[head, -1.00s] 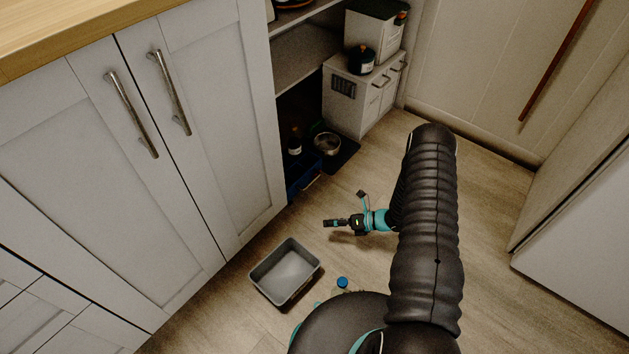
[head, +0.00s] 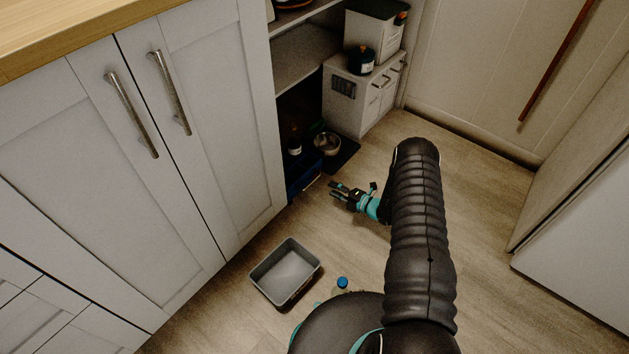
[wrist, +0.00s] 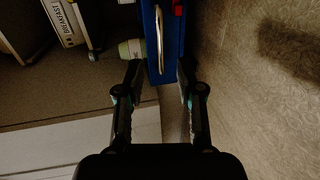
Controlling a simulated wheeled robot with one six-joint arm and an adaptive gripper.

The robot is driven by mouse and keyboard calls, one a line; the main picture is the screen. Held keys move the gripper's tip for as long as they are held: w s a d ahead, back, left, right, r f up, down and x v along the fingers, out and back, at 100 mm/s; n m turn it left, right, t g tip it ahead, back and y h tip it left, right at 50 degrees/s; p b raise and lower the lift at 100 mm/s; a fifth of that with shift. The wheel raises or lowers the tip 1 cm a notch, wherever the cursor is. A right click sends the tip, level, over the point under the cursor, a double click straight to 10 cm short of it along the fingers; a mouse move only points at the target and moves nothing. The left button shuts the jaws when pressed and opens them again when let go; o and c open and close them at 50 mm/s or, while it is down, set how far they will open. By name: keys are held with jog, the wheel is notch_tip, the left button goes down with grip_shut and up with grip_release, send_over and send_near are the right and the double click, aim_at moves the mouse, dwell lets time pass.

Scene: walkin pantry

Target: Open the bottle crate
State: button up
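The bottle crate (head: 297,187) is a dark blue box low at the open shelf unit, left of my gripper in the head view. In the wrist view the blue crate (wrist: 175,50) shows at the top centre, with a shiny metal handle (wrist: 159,40) along its face. My gripper (head: 337,188) is just above the floor, right of the crate's front. In the wrist view my gripper (wrist: 159,68) is open, with its fingertips on either side of the handle's lower end in the picture. No contact with the handle can be made out. The crate's inside is mostly hidden.
A metal bowl (head: 327,143) stands on a dark mat behind the crate. A dark bottle (head: 295,143) is by the shelf. A grey tub (head: 262,285) and a blue-capped bottle (head: 342,283) stand on the floor. The floor right of my arm is clear.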

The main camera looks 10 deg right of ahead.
aim_at(314, 179)
jog(key=x, duration=1)
jog(key=shift+w+a, duration=0.2)
jog(key=shift+a, duration=0.05)
grip_shut()
